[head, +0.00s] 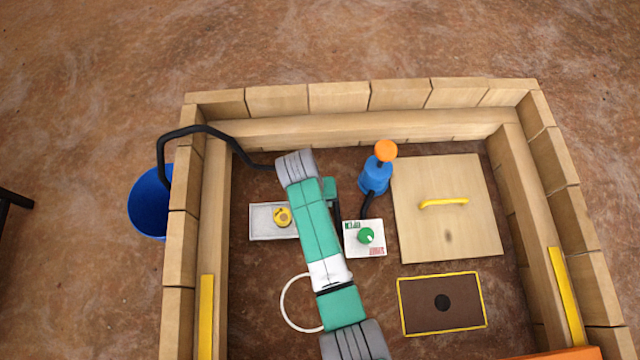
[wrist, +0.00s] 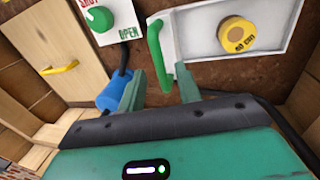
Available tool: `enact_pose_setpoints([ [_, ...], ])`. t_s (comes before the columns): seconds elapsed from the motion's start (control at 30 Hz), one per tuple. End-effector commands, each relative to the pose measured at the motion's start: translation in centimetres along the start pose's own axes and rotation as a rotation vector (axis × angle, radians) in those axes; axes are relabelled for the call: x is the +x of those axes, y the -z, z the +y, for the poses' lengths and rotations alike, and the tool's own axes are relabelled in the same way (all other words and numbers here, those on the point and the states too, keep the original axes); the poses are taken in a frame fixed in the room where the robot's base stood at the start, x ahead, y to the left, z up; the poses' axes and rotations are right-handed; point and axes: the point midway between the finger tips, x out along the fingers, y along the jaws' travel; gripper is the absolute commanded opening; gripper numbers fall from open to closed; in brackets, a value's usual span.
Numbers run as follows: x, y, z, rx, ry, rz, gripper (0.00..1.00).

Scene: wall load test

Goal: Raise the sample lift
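My gripper (wrist: 158,72) has two green fingers, spread apart. A green bar handle (wrist: 155,48) shows between them, at the edge of the pale panel (wrist: 285,35) with a yellow labelled knob (wrist: 237,35). I cannot tell whether the fingers touch the bar. In the head view my arm hides part of this panel (head: 262,232) and most of the gripper. A white plate (head: 352,249) carries a green knob (head: 365,236) with SHUT and OPEN labels. A blue cylinder (head: 374,180) with an orange top (head: 386,150) stands behind it. Nothing is plainly marked as the sample lift.
A wooden board (head: 420,235) with a yellow handle (head: 444,203) lies at right. A yellow-edged brown plate (head: 420,312) with a dark disc is in front of it. Wooden walls (head: 340,97) surround the area. A black hose (head: 165,150) crosses the wall near a blue bucket (head: 150,208).

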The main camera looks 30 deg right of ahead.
Motion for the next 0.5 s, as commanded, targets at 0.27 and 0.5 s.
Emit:
enact_pose_setpoints([
  [0.27,1.53,0.05,-0.01,-0.001,0.000,0.001,0.34],
  [0.5,1.50,0.05,-0.02,-0.001,0.000,0.002,0.00],
])
